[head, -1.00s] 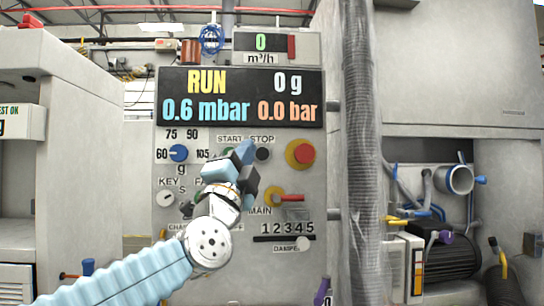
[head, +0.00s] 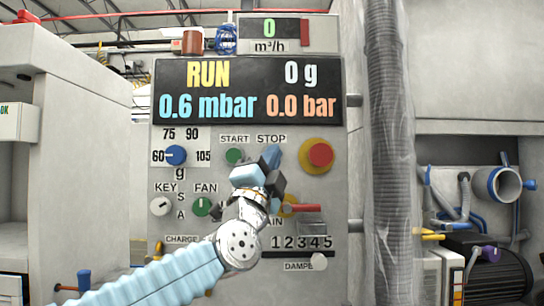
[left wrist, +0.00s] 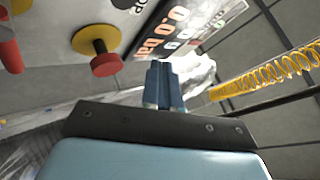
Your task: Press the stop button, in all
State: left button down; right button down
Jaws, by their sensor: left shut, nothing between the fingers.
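The STOP label (head: 271,139) is on the grey control panel, right of the START label. The button beneath it is hidden behind my left gripper (head: 271,158) in the head view. The gripper's blue fingers are shut with nothing between them, and their tips overlap the spot just below the label. The display (head: 249,91) reads RUN. My right gripper is not in view.
A red mushroom button on a yellow base (head: 320,155) sticks out right of STOP; it also shows in the left wrist view (left wrist: 105,64). The green START button (head: 234,156) is to the left. A red-handled MAIN switch (head: 300,208) is below. A wrapped hose (head: 390,150) hangs at right.

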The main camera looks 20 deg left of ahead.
pick_arm(q)
jog(key=w+a+p, duration=0.2)
jog(key=w, duration=0.5)
jog(key=shift+w, duration=0.15)
jog(key=shift+a, duration=0.1)
dwell(1.8)
jog(key=shift+w+p, duration=0.35)
jog(key=shift+w+a+p, duration=0.2)
jog(key=shift+w+p, duration=0.1)
jog(key=shift+w, duration=0.2)
dwell(0.6)
jog(key=shift+s, duration=0.1)
jog(key=shift+s+d+b, duration=0.2)
jog(key=shift+s+b, duration=0.3)
jog(key=shift+s, duration=0.25)
